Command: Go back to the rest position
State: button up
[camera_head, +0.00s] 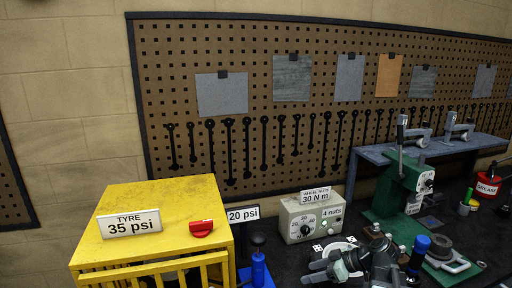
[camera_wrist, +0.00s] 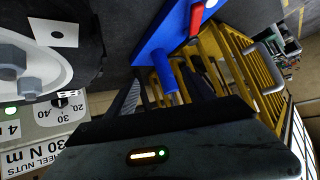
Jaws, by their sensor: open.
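My gripper (camera_wrist: 160,92) shows in the wrist view with its two dark fingers spread apart. Nothing is held between them. The blue pump (camera_wrist: 168,78) shows beyond the fingers, its post lined up with the gap. I cannot tell how far off it is. In the head view the blue pump (camera_head: 259,270) with a black top stands right of the yellow cage (camera_head: 200,195).
A torque box (camera_head: 312,218) labelled 30 N m stands behind the disc. A green press (camera_head: 400,190), a blue-grey bench and a red grease tin (camera_head: 487,187) stand at the right.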

jog(key=s+a+f+g+h+p, duration=0.1)
jog(key=a, duration=0.3)
jog(key=s+a+f+m+g+h+p, duration=0.1)
jog(key=s+a+h, duration=0.1)
jog(key=a, duration=0.2)
jog(key=s+a+f+m+g+h, duration=0.1)
jog(key=s+a+g, duration=0.1)
jog(key=a, duration=0.2)
jog(key=shift+s+a+f+h+p, duration=0.1)
jog(key=shift+a+f+h+p, duration=0.1)
jog(key=shift+a+h+p, duration=0.2)
jog(key=shift+s+d+f+m+h, duration=0.4)
jog(key=shift+s+f+m+h, duration=0.05)
jog(key=shift+m+h, duration=0.25)
jog(key=d+f+m+h, duration=0.1)
jog(key=d+m+h, duration=0.2)
jog(key=d+m, duration=0.4)
jog(key=shift+s+d+g, duration=0.25)
jog(key=shift+s+g, duration=0.05)
jog(key=shift+s, duration=0.15)
